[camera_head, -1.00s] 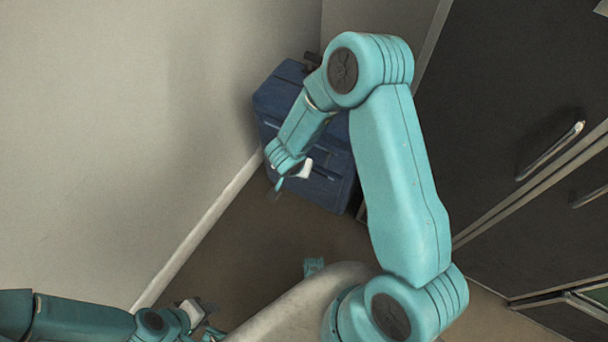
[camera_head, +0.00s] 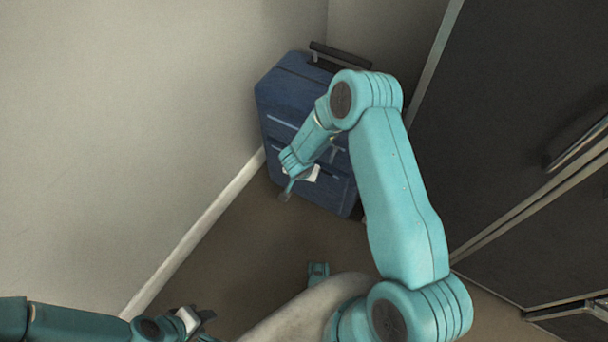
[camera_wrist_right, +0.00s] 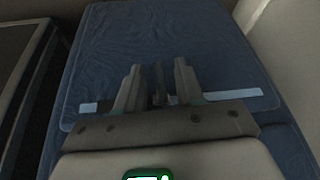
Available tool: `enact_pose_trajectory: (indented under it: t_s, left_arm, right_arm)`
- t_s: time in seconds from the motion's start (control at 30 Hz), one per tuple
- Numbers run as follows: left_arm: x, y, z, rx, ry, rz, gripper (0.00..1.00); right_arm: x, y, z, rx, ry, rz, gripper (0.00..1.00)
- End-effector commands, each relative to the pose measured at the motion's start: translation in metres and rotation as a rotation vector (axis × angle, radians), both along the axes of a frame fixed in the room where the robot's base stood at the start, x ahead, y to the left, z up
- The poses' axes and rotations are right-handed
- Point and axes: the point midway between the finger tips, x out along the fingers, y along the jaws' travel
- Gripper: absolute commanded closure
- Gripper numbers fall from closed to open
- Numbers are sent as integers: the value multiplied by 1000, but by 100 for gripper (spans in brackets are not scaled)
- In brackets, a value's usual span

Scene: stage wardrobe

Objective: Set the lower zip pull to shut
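A blue suitcase (camera_head: 285,88) stands upright against the wall in the corner. It fills most of the right wrist view (camera_wrist_right: 215,45), where a pale strip (camera_wrist_right: 240,94) crosses its face behind my fingers. My right gripper (camera_head: 287,192) is in front of the suitcase's lower part. In the right wrist view its fingers (camera_wrist_right: 158,88) are apart, with a narrow dark upright shape between them that I cannot identify. I cannot make out the lower zip pull for certain. My left gripper (camera_head: 206,325) is low at the left, far from the suitcase, with its fingers apart.
A dark cabinet (camera_head: 500,120) with a long metal handle stands at the right. A pale wall (camera_head: 120,120) with a white skirting board (camera_head: 200,225) runs along the left. Brown floor (camera_head: 260,245) lies clear in front of the suitcase.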

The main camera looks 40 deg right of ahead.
Motion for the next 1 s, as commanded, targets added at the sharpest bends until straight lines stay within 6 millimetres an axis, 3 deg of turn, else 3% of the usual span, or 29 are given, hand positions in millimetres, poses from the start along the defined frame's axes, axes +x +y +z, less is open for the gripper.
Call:
enact_pose_trajectory:
  t_s: [0.1, 0.2, 1.0]
  left_arm:
    - [0, 0, 0, 0, 0, 0, 63]
    - [0, 0, 0, 0, 0, 0, 63]
    - [0, 0, 0, 0, 1, -1, 63]
  right_arm:
    - [0, 0, 0, 0, 0, 0, 66]
    - [0, 0, 1, 0, 0, 0, 99]
    - [0, 0, 1, -1, 0, 2, 100]
